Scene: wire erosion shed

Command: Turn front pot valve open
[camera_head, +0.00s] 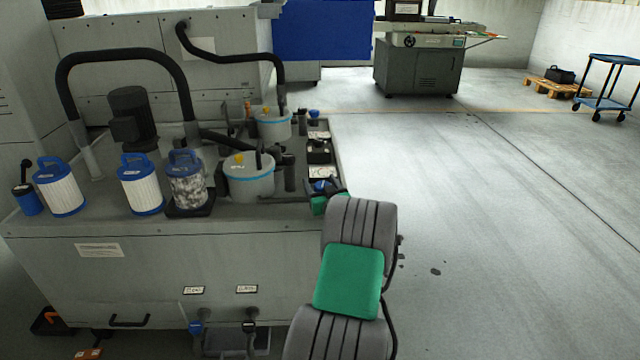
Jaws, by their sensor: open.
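The front pot (248,182) is a pale grey canister with a blue band and a yellow knob on its lid, standing on the grey tank top. A small blue valve handle (321,185) shows by the tank's right edge, to the right of this pot. My gripper (327,188) is at this handle, small and partly hidden behind my own arm. It is open. I cannot tell whether its fingers touch the handle or which way the handle is turned.
The rear pot (273,125) stands behind, with another blue handle (314,114) to its right. White-and-blue filter cartridges (140,185) and a black motor (131,118) stand on the left. Black hoses arch over the tank. The floor (490,210) at right is clear.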

